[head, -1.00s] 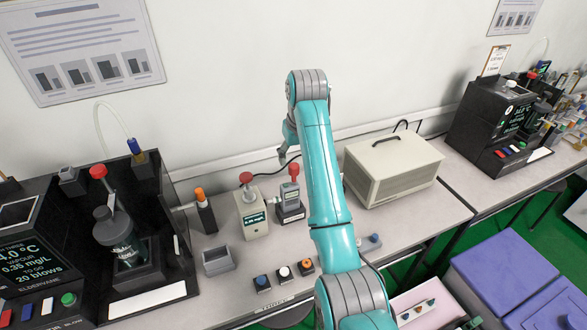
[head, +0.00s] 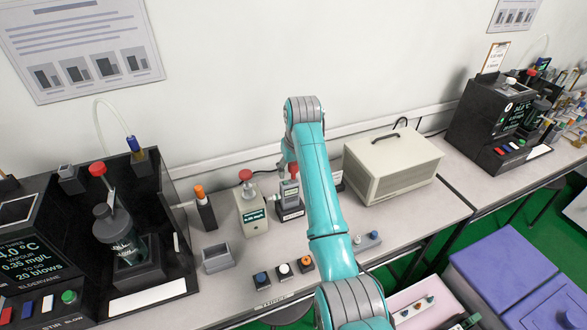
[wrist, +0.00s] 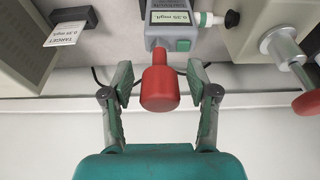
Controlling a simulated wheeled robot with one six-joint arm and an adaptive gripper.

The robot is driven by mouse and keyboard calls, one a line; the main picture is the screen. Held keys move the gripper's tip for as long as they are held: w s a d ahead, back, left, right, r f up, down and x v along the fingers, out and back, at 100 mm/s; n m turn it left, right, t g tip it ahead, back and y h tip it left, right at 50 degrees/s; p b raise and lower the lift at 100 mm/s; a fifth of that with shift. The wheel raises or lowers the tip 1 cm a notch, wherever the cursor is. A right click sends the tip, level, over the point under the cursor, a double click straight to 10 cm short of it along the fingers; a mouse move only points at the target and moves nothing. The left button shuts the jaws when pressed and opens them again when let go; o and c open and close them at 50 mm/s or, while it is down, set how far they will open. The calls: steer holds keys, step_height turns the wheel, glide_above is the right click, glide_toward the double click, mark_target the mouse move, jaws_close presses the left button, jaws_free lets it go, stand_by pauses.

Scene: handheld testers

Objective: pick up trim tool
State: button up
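A red cylindrical handle (wrist: 160,88) stands on a grey tester (wrist: 172,30), whose display reads 0.35 mg/L in the wrist view. No label shows whether this handle is the trim tool. My gripper (wrist: 159,78) is open, with one finger on each side of the handle and a gap on both sides. In the head view my gripper (head: 289,178) is at the top of the grey tester (head: 291,207) and partly covers the handle. An orange-topped black holder (head: 205,210) stands farther left.
A beige tester (head: 252,215) with a red knob (head: 245,174) stands close on the left. A large beige case (head: 393,170) is on the right. Three buttons (head: 284,271) and a small grey tray (head: 217,258) lie in front. The wall is close behind.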

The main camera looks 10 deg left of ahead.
jaws_close()
